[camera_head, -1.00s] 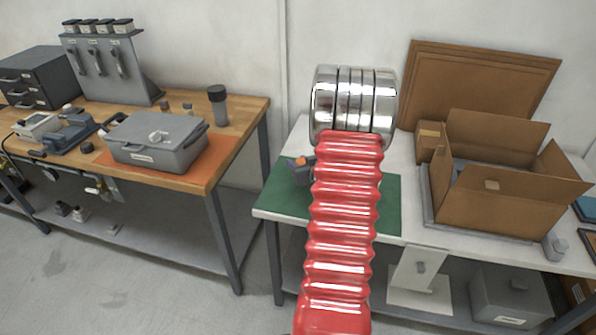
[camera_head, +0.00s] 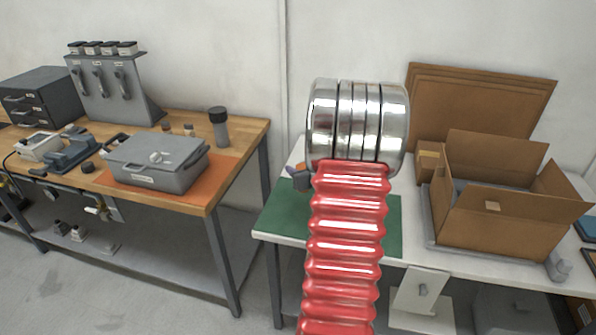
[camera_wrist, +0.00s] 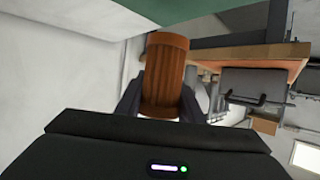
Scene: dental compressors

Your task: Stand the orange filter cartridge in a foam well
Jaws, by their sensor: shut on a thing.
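The orange filter cartridge (camera_wrist: 163,70), a ribbed cylinder, sits between the two dark jaws of my gripper (camera_wrist: 162,100) in the wrist view. My gripper is shut on it. In the head view my arm hides most of the gripper and cartridge; a small grey part with an orange bit (camera_head: 302,176) shows beside the arm, over the green mat (camera_head: 283,215). An open cardboard box (camera_head: 495,220) stands on the white table to the right, with something blue-grey partly visible inside. I cannot make out a foam well.
The white table (camera_head: 415,247) has cardboard sheets (camera_head: 480,105) leaning behind it and a small grey object (camera_head: 559,267) at the box's front right corner. On the wooden bench (camera_head: 245,135) to the left stand a grey case (camera_head: 155,165) and a dark-capped bottle (camera_head: 219,128).

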